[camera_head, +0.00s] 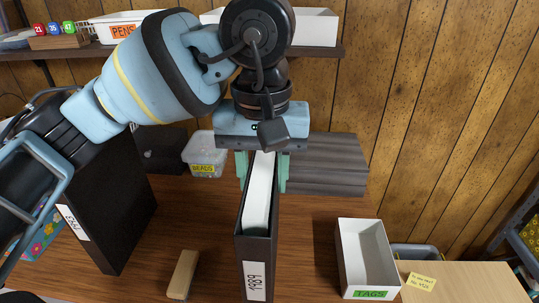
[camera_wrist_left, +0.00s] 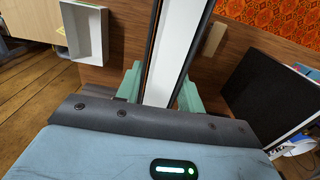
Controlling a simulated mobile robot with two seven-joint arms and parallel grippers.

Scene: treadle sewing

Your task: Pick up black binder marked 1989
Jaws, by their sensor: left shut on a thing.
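The black binder marked 1989 (camera_head: 241,235) stands upright on the wooden table in the head view, its white label facing the front and white paper showing in its open top. My left gripper (camera_head: 264,170) comes down from above and is shut on the binder, one green finger on each side of it. In the left wrist view the binder (camera_wrist_left: 170,50) runs up between the fingers of the left gripper (camera_wrist_left: 160,90). The binder's far end is hidden under the gripper. My right gripper is not in view.
Another black binder (camera_head: 115,215) with a white label stands at the left. A white TAGS box (camera_head: 345,262) is at the right, and a tan block (camera_head: 182,275) lies in front. A clear BEADS container (camera_head: 204,150) and a grey ridged box (camera_head: 335,165) are behind. A shelf (camera_head: 335,51) runs above.

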